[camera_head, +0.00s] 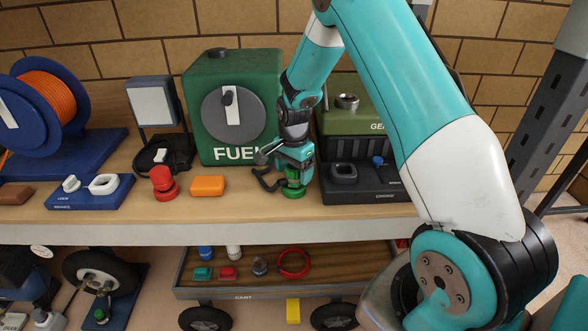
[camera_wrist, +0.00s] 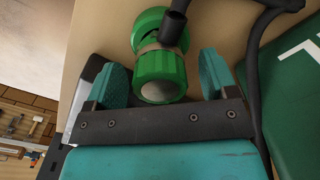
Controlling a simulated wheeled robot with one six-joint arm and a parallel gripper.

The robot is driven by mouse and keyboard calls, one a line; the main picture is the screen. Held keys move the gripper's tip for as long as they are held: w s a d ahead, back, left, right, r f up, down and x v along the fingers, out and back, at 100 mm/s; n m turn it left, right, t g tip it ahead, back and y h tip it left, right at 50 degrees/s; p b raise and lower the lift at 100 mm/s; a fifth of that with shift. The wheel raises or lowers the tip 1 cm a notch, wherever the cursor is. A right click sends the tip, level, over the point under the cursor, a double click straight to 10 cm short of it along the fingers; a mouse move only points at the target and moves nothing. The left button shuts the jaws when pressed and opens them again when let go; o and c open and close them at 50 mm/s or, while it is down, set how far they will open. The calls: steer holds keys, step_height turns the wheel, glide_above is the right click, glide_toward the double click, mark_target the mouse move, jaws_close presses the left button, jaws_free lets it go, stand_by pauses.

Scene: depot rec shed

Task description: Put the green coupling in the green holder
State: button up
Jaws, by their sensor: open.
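The green coupling (camera_head: 293,193) stands on the wooden bench in front of the fuel tank's right edge. My gripper (camera_head: 292,172) is right above it, pointing down, and hides its upper part. In the wrist view the coupling (camera_wrist: 160,70) shows ribbed green rings with a beige band between them. The open gripper fingers (camera_wrist: 160,80) are on either side of it, with gaps visible on both sides. No thing that is clearly a green holder can be made out; my arm hides part of the bench's right side.
The green fuel tank (camera_head: 200,150) and green generator (camera_head: 362,121) stand behind. A black tray (camera_head: 350,192) is to the right. An orange block (camera_head: 208,186), red part (camera_head: 163,184) and blue base (camera_head: 88,201) are to the left. A cart (camera_head: 243,290) stands below.

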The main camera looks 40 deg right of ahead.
steer(key=shift+r, duration=0.1)
step_height(320, 180, up, 17)
steer(key=b, duration=0.4)
steer(key=s+a+r+n+y, duration=0.1)
steer(key=s+a+r+n, duration=0.2)
steer(key=s+a+n, duration=0.9)
steer(key=s+a+f+n+y, duration=0.1)
steer(key=s+a+n+y, duration=0.2)
steer(key=s+a+n, duration=0.7)
steer(key=s+a, duration=0.2)
steer(key=s, duration=0.4)
steer(key=shift+n, duration=0.3)
